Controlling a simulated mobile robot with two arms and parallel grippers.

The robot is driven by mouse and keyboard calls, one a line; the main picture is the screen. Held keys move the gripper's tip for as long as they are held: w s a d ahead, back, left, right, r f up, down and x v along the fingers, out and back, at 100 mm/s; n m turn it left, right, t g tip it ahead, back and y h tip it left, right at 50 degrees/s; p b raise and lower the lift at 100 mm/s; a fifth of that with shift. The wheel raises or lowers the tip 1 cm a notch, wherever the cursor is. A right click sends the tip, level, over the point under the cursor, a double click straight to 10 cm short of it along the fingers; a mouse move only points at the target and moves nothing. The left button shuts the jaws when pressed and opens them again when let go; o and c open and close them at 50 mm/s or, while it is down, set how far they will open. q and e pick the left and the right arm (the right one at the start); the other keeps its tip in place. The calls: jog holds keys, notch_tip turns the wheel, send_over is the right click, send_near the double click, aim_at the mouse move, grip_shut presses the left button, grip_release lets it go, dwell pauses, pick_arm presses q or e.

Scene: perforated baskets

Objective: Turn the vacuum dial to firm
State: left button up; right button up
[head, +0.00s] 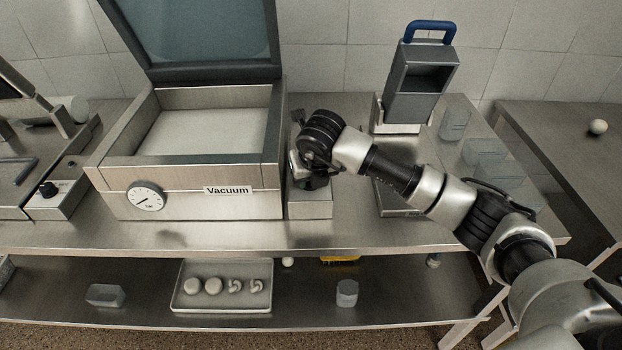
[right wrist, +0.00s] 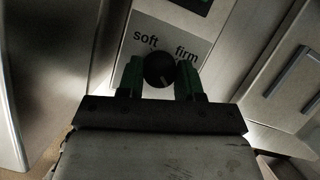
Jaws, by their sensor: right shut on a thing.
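The black round dial (right wrist: 158,68) sits on a pale panel marked "soft" at left and "firm" at right, seen in the right wrist view. My right gripper (right wrist: 160,78) is shut on it, one green-padded finger on each side. A faint light mark shows on the knob's lower part; I cannot tell its exact setting. In the head view my right gripper (head: 308,180) is over the small metal control box (head: 310,205) beside the vacuum machine (head: 215,203), and the arm hides the dial there. My left gripper is not in view.
The vacuum machine's lid (head: 200,35) stands open, with a round gauge (head: 146,196) on its front. A grey holder with a blue handle (head: 430,31) and several clear containers (head: 485,151) are at right. A tray (head: 221,305) sits on the lower shelf.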

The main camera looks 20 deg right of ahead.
jog(key=shift+m, duration=0.3)
jog(key=o, duration=0.9)
jog(key=b+v, duration=0.1)
jog(key=v, duration=1)
jog(key=shift+a+b, duration=0.1)
jog(key=shift+b, duration=0.3)
jog(key=shift+f, duration=0.1)
